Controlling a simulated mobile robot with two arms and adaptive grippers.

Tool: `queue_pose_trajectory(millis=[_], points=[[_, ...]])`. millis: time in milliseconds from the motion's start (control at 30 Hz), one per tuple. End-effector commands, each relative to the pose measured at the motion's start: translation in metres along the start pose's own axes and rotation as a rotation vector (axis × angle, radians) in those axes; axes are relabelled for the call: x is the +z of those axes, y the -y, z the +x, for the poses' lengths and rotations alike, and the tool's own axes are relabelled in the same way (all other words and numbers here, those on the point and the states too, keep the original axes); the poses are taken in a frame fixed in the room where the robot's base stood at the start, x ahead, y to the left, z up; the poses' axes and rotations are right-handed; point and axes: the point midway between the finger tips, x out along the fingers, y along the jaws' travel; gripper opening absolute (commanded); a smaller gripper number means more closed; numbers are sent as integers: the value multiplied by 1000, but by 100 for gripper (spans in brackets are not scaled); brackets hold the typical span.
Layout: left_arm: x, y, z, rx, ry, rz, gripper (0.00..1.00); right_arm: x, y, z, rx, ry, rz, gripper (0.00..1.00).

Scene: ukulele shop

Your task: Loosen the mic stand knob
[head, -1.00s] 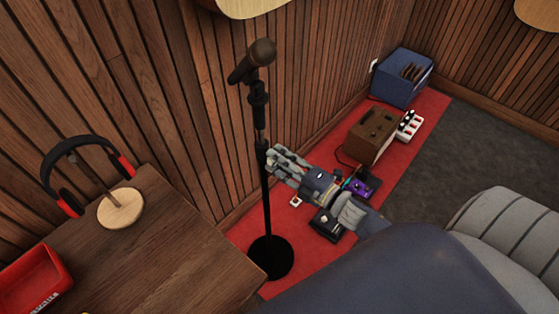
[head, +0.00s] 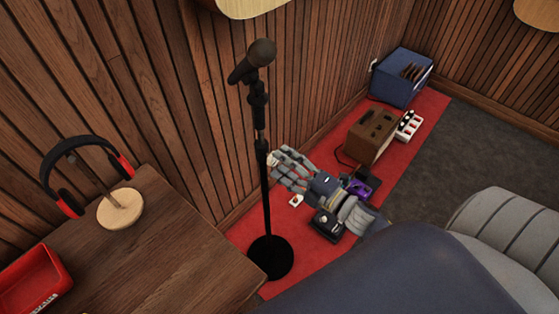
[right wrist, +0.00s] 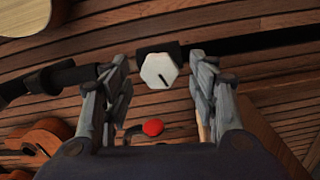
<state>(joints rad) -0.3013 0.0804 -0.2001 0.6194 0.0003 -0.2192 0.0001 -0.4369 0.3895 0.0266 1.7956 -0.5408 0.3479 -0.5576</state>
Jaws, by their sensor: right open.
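The black mic stand (head: 265,195) stands upright on a round base, with a microphone (head: 261,52) clipped at its top. In the right wrist view its black pole (right wrist: 265,41) runs sideways. The white hexagonal knob (right wrist: 158,71) with a dark line on its face sits on the black collar (right wrist: 178,50). My right gripper (head: 279,165) is open beside the pole at collar height. In the right wrist view its two fingers lie on either side of the knob, with gaps to both. My left gripper is not in view.
A wooden table (head: 150,255) at the left holds headphones (head: 85,165) on a stand and a red tray (head: 35,280). Effect pedals (head: 328,224), a brown amplifier (head: 371,136) and a blue record crate (head: 402,78) are on the red carpet. A slatted wall stands close behind.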

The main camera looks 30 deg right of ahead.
Motion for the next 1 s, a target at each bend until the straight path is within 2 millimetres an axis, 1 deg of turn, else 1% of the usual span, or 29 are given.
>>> queue_pose_trajectory(millis=[33, 300, 400, 500, 667, 1000], points=[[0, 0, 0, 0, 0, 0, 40, 0, 1, -11, -4, 1, 1, 54], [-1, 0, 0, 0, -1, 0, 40, 0, 1, -67, -4, 2, 2, 54], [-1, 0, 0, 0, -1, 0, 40, 0, 1, -82, -2, 2, 1, 54], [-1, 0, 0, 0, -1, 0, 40, 0, 0, -93, -1, 1, 0, 54], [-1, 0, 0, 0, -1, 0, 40, 0, 0, -100, 1, 0, -1, 54], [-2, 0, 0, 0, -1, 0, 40, 0, 0, -100, 1, 0, -1, 54]])
